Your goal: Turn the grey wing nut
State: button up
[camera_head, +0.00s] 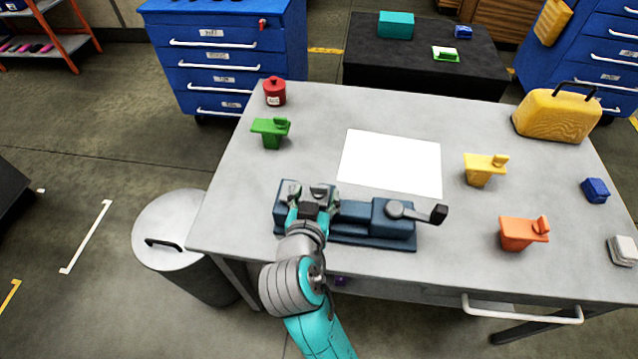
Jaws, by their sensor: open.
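A dark blue jig (366,215) lies along the near side of the grey table. At its right end it carries a round grey part with a dark-ended lever (425,212). My gripper (309,192) is over the left end of the jig, open, with its two grey fingers apart. I cannot make out the grey wing nut for certain; my gripper and wrist cover much of the jig's left end, and it may be hidden there. Whether the fingers touch anything is not clear.
The table (225,205) also bears a white sheet (390,163), a green piece (271,132), a yellow piece (482,170), an orange piece (520,235), a red canister (274,92) and a yellow case (555,115). A grey bin (170,235) stands left of it.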

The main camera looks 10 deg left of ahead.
aim_at(319, 187)
jog(key=shift+x, duration=2.25)
jog(key=c, duration=1.2)
